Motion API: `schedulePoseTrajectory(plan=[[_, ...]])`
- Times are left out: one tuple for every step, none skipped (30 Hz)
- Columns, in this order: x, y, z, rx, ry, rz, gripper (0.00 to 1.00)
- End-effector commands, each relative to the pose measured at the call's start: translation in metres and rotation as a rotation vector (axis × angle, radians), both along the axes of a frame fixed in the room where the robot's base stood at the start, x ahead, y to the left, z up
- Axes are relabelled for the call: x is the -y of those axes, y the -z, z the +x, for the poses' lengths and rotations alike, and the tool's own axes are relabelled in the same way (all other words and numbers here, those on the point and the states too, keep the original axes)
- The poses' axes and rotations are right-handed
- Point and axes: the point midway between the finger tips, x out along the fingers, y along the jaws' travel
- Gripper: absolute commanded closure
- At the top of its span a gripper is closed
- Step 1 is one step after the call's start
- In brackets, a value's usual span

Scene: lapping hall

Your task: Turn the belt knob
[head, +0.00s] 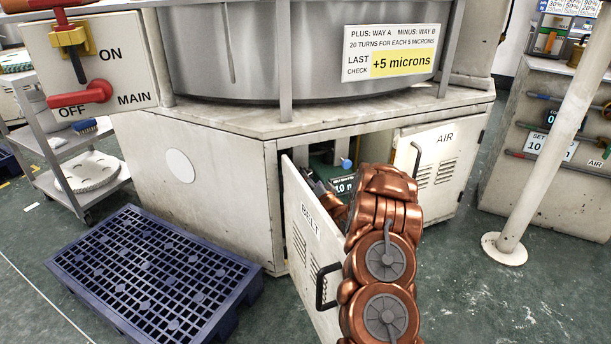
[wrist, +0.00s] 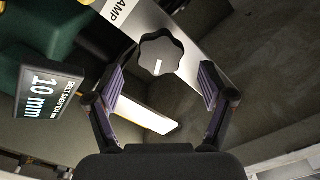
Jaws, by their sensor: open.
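A black lobed knob (wrist: 160,57) with a white pointer line sits on a metal plate (wrist: 197,72) in the wrist view. The plate's partly cut label ends in "AMP" (wrist: 119,12). My gripper (wrist: 160,78) is open, its two fingers apart on either side of the knob's near side, with nothing held. I cannot tell whether they touch it. A dark display (wrist: 40,95) reads belt sag 10 mm at the left. In the head view, my arm reaches into the cabinet behind the open door marked BELT (head: 308,235). A small blue knob-like part (head: 346,163) shows inside. My gripper is mostly hidden there.
The BELT door stands open close beside my arm, with a black handle (head: 322,287). The AIR door (head: 437,172) is at the right of the opening. A blue pallet (head: 150,275) lies on the floor at left. A white post (head: 530,170) stands at right.

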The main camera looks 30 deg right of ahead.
Motion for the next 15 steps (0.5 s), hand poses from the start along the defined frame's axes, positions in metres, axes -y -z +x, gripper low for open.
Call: schedulePoseTrajectory(plan=[[0.0, 0.002, 0.007, 0.003, -0.002, -0.004, 0.19], [0.001, 0.002, 0.011, 0.003, -0.002, -0.004, 0.19], [0.001, 0.002, 0.015, 0.002, -0.003, -0.002, 0.19], [0.002, 0.002, 0.019, 0.002, -0.002, -0.001, 0.19], [0.002, 0.002, 0.022, 0.002, -0.002, -0.002, 0.19], [0.004, 0.002, 0.026, 0.0, -0.002, -0.003, 0.19], [0.004, 0.002, 0.029, 0.0, -0.002, -0.003, 0.19], [0.004, 0.002, 0.032, 0.0, -0.002, -0.002, 0.19], [0.005, 0.002, 0.035, 0.0, -0.002, -0.002, 0.19], [0.005, 0.002, 0.037, 0.0, -0.002, -0.002, 0.19], [0.005, 0.002, 0.038, 0.001, -0.002, -0.001, 0.19], [0.006, 0.002, 0.04, 0.0, -0.001, -0.001, 0.19], [0.006, 0.002, 0.042, 0.0, -0.001, 0.0, 0.19], [0.006, 0.002, 0.043, 0.0, -0.001, 0.0, 0.19], [0.007, 0.002, 0.044, 0.0, -0.001, 0.001, 0.19]])
